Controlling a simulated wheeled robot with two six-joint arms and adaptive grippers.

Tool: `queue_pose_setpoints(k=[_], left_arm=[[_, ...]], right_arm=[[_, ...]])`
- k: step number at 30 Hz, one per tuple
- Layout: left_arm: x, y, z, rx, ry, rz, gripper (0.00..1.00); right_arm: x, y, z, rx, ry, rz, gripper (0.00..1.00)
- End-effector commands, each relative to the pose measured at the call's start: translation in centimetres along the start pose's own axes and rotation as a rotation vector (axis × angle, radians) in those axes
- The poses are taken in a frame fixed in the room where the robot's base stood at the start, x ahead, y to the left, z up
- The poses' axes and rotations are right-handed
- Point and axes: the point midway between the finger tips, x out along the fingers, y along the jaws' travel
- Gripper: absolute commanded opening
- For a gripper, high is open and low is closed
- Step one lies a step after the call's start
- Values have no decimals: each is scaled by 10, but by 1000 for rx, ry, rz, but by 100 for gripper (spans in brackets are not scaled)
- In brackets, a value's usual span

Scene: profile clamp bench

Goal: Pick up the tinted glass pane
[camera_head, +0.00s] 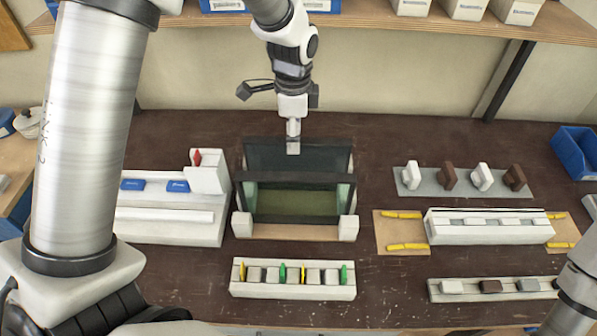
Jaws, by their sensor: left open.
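The tinted glass pane (262,156) is dark and see-through. It shows at the back of a wooden stand (290,232) with white front corner blocks, in the middle of the bench. My left gripper (293,147) comes down from above, and its fingertips overlap the upper middle of the pane. The fingers are seen edge-on; they are open, and I cannot tell whether they touch the pane or straddle its top edge. My right gripper is outside the picture; only part of my right arm shows at the lower right.
Left of the stand is a white fixture (170,228) with blue clips and a red piece. A slotted white rail (292,292) lies in front. A clamp fixture (487,237), pegged strip (433,187) and blue bin (575,150) are at right. A shelf (375,17) crosses above.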

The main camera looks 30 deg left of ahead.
Motion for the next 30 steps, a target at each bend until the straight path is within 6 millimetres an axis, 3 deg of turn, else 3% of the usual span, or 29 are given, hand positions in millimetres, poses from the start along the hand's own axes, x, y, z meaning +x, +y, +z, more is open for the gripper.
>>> queue_pose_setpoints(k=[1,3,11,18,25,26,30], left_arm=[[13,0,0,0,0,0,54],[16,0,0,0,0,1,54],[45,0,-1,0,-3,5,54],[85,-1,-4,0,-1,3,54],[91,-2,-4,0,0,0,54],[91,-2,-4,0,0,0,47],[91,-2,-4,0,0,1,0]], right_arm=[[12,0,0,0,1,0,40],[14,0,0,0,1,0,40],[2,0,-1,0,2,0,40],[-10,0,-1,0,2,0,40],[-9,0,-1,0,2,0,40],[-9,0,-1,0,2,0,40],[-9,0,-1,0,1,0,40]])
